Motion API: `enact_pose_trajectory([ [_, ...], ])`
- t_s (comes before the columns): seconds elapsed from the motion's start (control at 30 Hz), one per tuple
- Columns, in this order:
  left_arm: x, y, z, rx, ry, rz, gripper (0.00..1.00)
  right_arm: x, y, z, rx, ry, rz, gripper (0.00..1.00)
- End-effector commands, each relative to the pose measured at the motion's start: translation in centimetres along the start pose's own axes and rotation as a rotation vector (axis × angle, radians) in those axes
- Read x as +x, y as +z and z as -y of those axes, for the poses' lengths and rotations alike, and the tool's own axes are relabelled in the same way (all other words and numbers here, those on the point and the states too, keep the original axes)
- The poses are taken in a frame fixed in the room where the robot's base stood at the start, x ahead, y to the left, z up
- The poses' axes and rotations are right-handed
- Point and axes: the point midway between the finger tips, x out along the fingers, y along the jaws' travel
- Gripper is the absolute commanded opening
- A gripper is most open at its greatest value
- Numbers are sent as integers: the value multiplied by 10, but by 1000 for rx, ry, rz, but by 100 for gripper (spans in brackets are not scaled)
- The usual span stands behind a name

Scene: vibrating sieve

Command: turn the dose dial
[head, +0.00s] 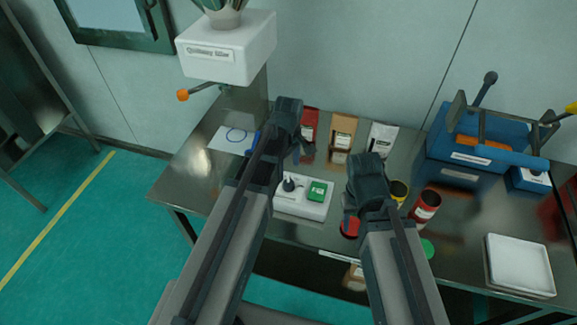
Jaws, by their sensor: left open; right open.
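A white control box (300,208) lies on the steel table between my two arms. My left arm partly covers the box's left end. My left gripper (294,128) is open and empty, past the box toward the back of the table. My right gripper (362,185) is open and empty, to the right of the box and apart from it. The dial's marks are too small to read.
A white hopper housing (228,60) with an orange-tipped handle (183,95) stands at back left. Red, brown and white bags (381,138) line the back. A blue machine (470,160), red can (425,206) and white tray (520,265) stand right.

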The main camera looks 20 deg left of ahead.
Motion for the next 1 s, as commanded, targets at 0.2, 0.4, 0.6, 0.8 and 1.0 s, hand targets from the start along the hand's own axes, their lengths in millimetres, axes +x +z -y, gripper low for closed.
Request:
enact_pose_trajectory([
  [0.2, -41, 0, 0, 0, 0, 0, 81, -41, 2, -4, -1, 0, 0, 50],
  [0.4, -58, 0, 0, 0, 0, 0, 81, -58, 3, -6, -1, 0, 0, 50],
  [0.6, -59, 0, 0, 0, 0, 0, 81, -58, 3, -6, -1, 0, 0, 50],
  [0.8, -58, 0, 0, 0, 0, 0, 81, -58, 3, -6, -1, 0, 0, 50],
  [1.0, -58, 1, 0, 3, 0, 0, 81, -58, 3, -6, -1, 0, 0, 50],
])
